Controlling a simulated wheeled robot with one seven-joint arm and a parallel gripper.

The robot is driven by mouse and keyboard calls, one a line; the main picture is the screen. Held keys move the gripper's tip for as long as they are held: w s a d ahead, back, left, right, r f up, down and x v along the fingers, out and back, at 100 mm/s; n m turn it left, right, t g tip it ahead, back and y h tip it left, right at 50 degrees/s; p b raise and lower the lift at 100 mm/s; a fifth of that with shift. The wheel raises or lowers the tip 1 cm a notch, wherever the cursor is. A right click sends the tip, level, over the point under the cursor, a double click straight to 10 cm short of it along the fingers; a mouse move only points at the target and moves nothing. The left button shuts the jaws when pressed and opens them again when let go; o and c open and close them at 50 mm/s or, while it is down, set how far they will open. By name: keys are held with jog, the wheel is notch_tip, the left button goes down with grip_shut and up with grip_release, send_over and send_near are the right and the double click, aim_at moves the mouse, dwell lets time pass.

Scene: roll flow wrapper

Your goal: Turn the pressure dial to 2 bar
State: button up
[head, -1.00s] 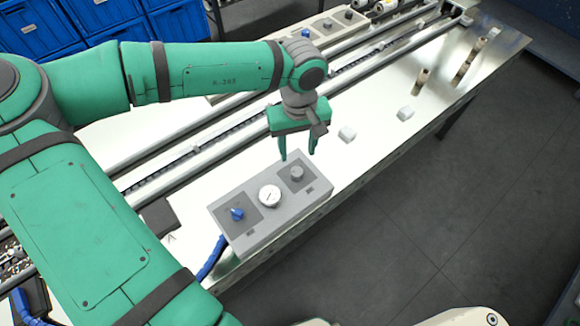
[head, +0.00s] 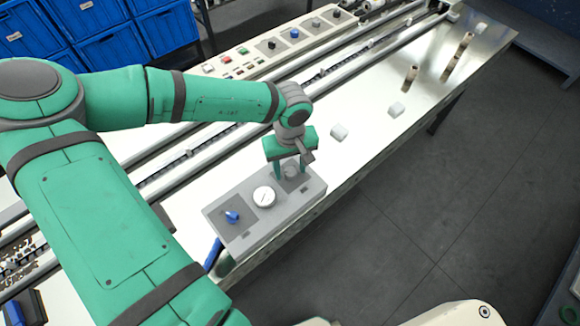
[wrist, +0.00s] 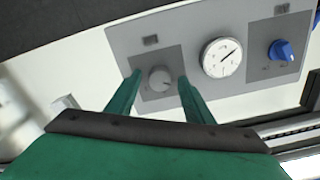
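A grey control box (head: 240,236) stands on the light table. On it are a blue knob (head: 232,216), a round white gauge (head: 264,197) and a grey dial (head: 291,172). The wrist view also shows the grey dial (wrist: 161,79), the gauge (wrist: 221,58) with a dark needle, and the blue knob (wrist: 281,50). My gripper (head: 290,176) is above the grey dial, pointing down. Its two fingers are open, one on each side of the dial in the wrist view (wrist: 158,84). I cannot tell whether they touch it. The gauge's numbers are too small to read.
A conveyor with metal rails (head: 340,75) runs behind the box. Another panel (head: 270,55) with several knobs and buttons lies beyond it. Blue crates (head: 115,45) stand at the back left.

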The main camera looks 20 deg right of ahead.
jog(key=c, duration=1)
jog(key=shift+m, duration=0.3)
jog(key=m, duration=0.4)
jog(key=shift+m, duration=0.3)
jog(key=m, duration=0.6)
jog(key=shift+a+m, duration=0.1)
jog(key=shift+m, duration=0.3)
jog(key=o, duration=1)
jog(key=shift+o, duration=0.2)
jog(key=shift+r, duration=0.1)
